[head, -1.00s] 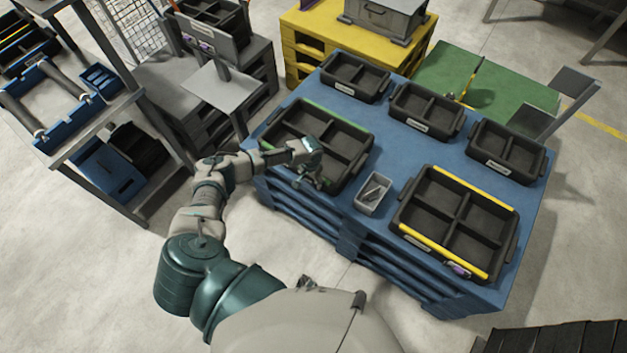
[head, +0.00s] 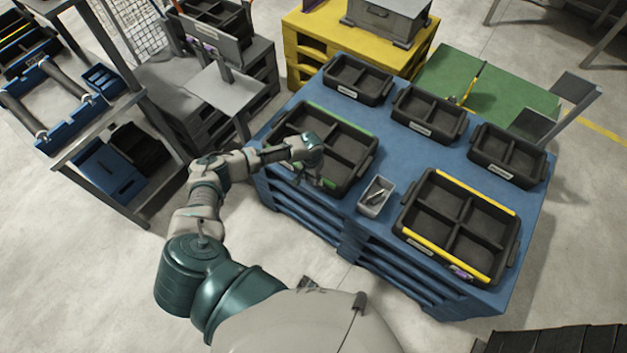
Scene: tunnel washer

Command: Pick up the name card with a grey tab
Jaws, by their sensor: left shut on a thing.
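My left gripper (head: 314,179) is at the front edge of the black tray with green strips (head: 367,133), on the near left of the blue table. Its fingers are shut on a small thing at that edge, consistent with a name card. The hand hides most of it, and I cannot make out a grey tab. A small grey bin (head: 364,207) with thin light and dark pieces in it stands just right of this tray. My right gripper is not in view.
A black tray with yellow strips (head: 488,278) stands at the table's near right, with a purple-marked label on its front. Several smaller labelled black trays (head: 427,106) line the far side. Bare blue tabletop (head: 400,160) lies between the rows.

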